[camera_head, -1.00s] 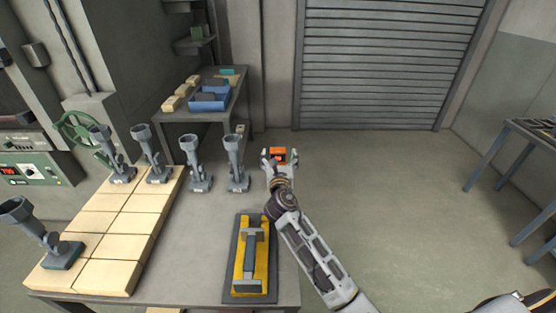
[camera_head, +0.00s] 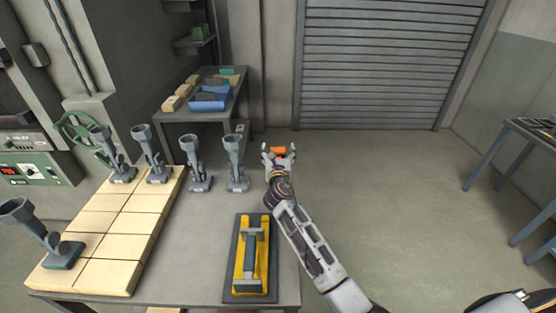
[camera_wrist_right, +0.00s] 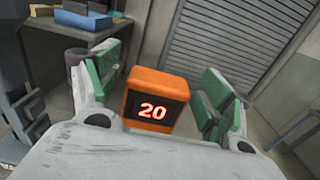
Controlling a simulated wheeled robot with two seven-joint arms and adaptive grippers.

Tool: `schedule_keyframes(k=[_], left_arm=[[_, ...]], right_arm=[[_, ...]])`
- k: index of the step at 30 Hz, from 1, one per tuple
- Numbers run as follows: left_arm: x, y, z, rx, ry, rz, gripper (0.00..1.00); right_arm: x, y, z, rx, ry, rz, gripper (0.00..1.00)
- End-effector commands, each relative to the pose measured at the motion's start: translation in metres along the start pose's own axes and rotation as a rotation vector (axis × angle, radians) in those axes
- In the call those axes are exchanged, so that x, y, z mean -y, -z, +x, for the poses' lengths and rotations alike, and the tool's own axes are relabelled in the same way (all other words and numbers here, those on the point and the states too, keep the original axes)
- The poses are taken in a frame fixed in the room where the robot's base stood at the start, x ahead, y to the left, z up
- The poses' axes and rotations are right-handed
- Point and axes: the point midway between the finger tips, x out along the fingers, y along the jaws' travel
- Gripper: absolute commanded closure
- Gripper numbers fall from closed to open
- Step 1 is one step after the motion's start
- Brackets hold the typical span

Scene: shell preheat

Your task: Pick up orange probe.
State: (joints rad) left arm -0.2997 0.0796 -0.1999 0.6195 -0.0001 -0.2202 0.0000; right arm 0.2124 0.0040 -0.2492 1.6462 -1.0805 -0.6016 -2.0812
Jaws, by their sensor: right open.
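The orange probe (camera_head: 278,150) is a small orange block at the far right corner of the near table. In the right wrist view the orange probe (camera_wrist_right: 154,100) has a dark face with a glowing red "20". My right gripper (camera_head: 279,152) is open around it. In the right wrist view the green-padded fingers of my right gripper (camera_wrist_right: 160,92) stand on both sides of the probe, with a visible gap on the right side and a smaller one on the left. My left gripper is not in view.
Several grey stands with cups (camera_head: 236,165) are on the table, near pale tiles (camera_head: 115,225). A yellow and grey tool (camera_head: 250,260) lies at the front, left of my right arm. A back table holds a blue bin (camera_head: 209,100). Open floor lies to the right.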

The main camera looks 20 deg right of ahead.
Motion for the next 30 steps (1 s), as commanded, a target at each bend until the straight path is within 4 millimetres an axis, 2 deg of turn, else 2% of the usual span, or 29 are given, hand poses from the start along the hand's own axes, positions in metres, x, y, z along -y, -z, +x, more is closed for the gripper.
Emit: schedule_keyframes(k=[4, 18, 30], left_arm=[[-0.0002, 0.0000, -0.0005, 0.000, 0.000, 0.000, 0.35], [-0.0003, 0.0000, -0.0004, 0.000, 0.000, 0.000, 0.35], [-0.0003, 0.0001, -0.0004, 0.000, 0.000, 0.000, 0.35]], right_arm=[[-0.0004, -0.0005, 0.0053, 0.001, -0.001, 0.000, 0.20], [-0.0002, -0.0001, 0.0054, 0.000, -0.001, 0.000, 0.20], [-0.0002, 0.0000, 0.0053, 0.000, -0.001, 0.000, 0.71]])
